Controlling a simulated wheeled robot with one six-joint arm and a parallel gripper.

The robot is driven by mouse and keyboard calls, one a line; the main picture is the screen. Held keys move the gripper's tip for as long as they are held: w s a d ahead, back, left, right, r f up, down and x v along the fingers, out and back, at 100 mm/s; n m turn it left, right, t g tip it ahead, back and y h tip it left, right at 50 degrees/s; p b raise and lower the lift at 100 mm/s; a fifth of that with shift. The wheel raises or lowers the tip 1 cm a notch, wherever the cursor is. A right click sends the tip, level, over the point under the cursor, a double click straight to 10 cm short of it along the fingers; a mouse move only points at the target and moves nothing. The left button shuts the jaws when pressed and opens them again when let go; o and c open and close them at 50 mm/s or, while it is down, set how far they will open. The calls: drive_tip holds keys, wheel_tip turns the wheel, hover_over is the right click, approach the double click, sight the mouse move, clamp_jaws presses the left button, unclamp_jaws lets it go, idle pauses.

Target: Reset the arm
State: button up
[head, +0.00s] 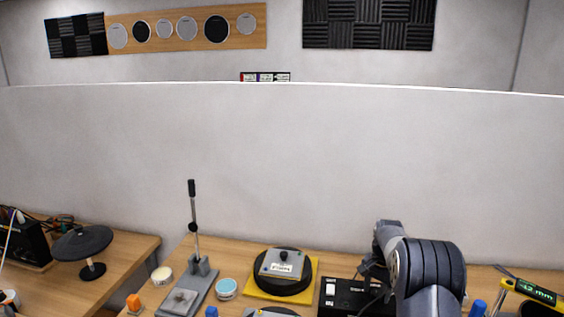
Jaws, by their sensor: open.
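My arm rises at the lower right of the head view, bent over the wooden bench (225,250). My gripper (369,276) shows only in part, as a small dark shape at the left of the arm, above a black box (345,296). It is open, and I see nothing held in it. My own arm links hide part of it, so its fingertips are hard to make out.
A black round pad on a yellow plate (252,291) bears a grey block (283,264). A yellow gauge (536,291) is at right. A pale partition (280,160) rises behind.

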drive_tip(key=m, duration=0.3)
drive_tip(key=shift+p, duration=0.3)
wheel_tip(320, 180, up, 10)
drive_tip(key=b, duration=0.1)
drive_tip(key=shift+f, duration=0.1)
